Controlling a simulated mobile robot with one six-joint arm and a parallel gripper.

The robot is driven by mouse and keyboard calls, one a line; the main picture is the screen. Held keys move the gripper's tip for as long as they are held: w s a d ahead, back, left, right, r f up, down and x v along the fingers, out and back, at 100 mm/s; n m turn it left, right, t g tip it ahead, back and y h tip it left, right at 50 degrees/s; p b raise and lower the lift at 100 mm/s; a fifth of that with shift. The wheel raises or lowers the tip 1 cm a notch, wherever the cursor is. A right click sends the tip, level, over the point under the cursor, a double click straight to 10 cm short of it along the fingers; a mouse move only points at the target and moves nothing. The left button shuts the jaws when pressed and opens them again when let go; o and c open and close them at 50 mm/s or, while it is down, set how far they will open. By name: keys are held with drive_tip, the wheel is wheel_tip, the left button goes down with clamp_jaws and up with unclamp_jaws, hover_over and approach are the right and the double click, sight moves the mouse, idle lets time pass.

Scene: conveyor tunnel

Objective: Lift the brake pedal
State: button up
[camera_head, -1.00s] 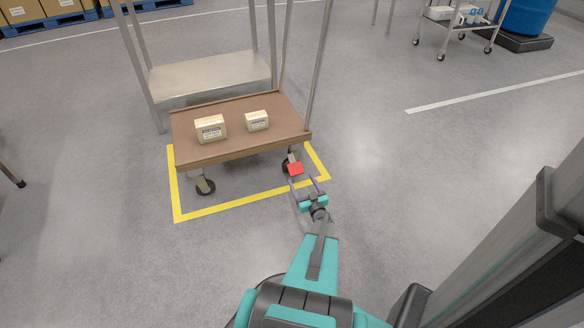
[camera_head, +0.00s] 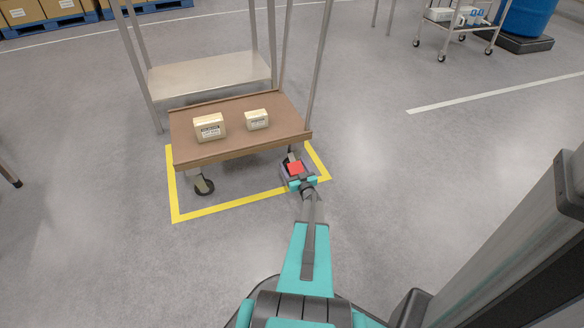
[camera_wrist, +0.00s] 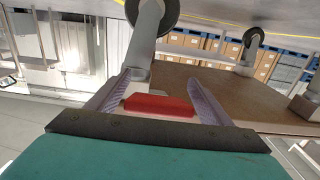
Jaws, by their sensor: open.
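The red brake pedal (camera_head: 295,168) sits at the cart's near right caster, low under the deck corner. My gripper (camera_head: 297,173) has its jaws around the pedal's sides in the head view. In the wrist view the pedal (camera_wrist: 160,104) lies between the two spread fingers of my gripper (camera_wrist: 161,78), with a gap visible on its right. Contact with the left finger cannot be told. The grey caster leg (camera_wrist: 146,40) rises behind the pedal, and its dark wheel (camera_wrist: 153,12) shows at the top. The jaws are open.
The brown cart deck (camera_head: 245,143) carries two small cartons (camera_head: 210,127) and stands over a yellow floor outline (camera_head: 235,206). Another caster (camera_head: 204,186) is at the near left. A metal table (camera_head: 210,72) stands behind the cart. Open floor (camera_head: 400,170) lies to the right.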

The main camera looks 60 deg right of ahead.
drive_tip(key=c, duration=1.5)
